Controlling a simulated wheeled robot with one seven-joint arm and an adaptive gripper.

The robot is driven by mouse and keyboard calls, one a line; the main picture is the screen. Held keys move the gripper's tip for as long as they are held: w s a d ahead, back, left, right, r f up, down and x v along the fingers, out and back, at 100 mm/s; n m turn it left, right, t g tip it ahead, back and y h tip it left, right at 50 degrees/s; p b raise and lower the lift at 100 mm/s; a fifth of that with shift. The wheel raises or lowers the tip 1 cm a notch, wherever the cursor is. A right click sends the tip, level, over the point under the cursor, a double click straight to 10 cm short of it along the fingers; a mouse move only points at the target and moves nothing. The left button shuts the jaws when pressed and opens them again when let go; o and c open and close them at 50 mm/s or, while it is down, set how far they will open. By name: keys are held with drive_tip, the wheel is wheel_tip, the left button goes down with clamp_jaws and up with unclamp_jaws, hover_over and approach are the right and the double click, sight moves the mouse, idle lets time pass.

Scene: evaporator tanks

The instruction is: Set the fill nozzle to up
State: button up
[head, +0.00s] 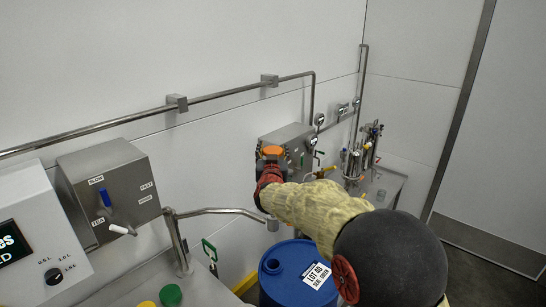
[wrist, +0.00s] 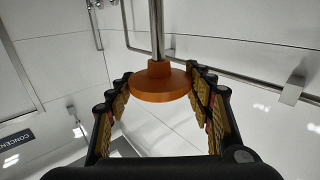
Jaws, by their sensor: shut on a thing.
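An orange flanged knob (wrist: 160,82) on a metal rod (wrist: 157,28) sits between my fingers in the wrist view. It looks like the handle of the fill nozzle, but I cannot confirm this. My gripper (wrist: 160,84) is shut on the knob, with a finger pad on each side of it. In the head view the orange knob (head: 271,151) shows at the tip of my gripper (head: 270,168). A short metal spout (head: 272,224) hangs below, above the blue drum (head: 284,292). My arm hides part of the drum and the rod.
A steel box (head: 108,192) with a blue lever and a white lever stands at left, by a display panel (head: 40,240). A bent pipe (head: 218,211) runs toward the spout. Another steel box (head: 290,140) is behind my gripper. Tanks with valves (head: 357,160) stand at right.

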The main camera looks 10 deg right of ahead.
drive_tip(key=shift+r, duration=0.6)
drive_tip(key=o, duration=1.7)
drive_tip(key=shift+f, duration=0.3)
drive_tip(key=shift+s, duration=0.1)
drive_tip(key=v, duration=1.1)
drive_tip(key=shift+s+a+f, duration=0.1)
drive_tip(key=shift+s, duration=0.25)
